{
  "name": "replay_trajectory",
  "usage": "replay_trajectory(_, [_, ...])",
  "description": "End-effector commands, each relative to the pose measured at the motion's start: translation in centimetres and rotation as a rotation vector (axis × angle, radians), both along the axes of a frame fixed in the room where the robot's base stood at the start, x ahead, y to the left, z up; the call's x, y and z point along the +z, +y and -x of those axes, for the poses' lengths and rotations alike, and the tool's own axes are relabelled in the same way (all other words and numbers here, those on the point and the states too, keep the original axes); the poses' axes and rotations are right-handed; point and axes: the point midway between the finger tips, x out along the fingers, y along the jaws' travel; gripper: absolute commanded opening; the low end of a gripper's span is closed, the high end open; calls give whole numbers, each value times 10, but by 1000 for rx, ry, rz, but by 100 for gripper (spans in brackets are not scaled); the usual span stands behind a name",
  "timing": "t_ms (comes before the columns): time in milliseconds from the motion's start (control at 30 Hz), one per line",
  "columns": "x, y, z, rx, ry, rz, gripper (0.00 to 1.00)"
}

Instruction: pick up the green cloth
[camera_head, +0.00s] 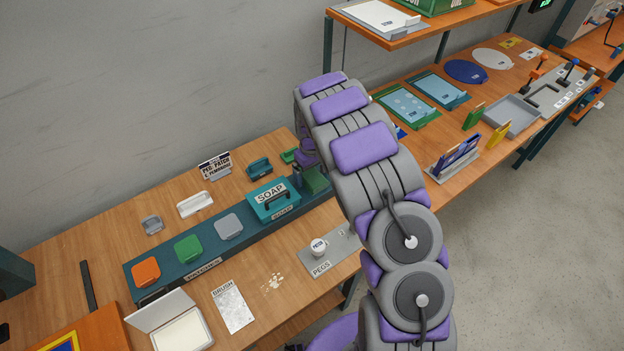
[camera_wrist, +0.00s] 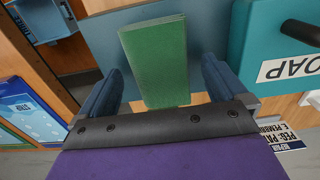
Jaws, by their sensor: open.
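A green folded cloth (camera_wrist: 155,62) stands over a teal-blue surface in the wrist view. It lies between the two dark blue fingers of my gripper (camera_wrist: 161,68), with visible gaps on both sides. My gripper is open and the fingers do not appear to touch the cloth. In the head view the green cloth (camera_head: 316,181) shows partly at the right end of the teal tray, beside the soap box. My arm hides much of my gripper there.
A teal soap box (camera_head: 272,202) stands close by; it also fills the right of the wrist view (camera_wrist: 270,35). The long teal tray (camera_head: 262,222) holds orange, green and grey patches. A pegs plate (camera_head: 340,240) lies in front. The wall (camera_head: 140,90) is behind.

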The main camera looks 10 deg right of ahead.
Motion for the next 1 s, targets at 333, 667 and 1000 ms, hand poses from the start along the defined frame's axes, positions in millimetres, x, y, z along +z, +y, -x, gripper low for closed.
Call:
replay_trajectory(333, [-2,0,0,0,-1,0,88])
replay_trajectory(667, [-2,0,0,0,-1,0,57])
replay_trajectory(1000, [-2,0,0,0,-1,0,38])
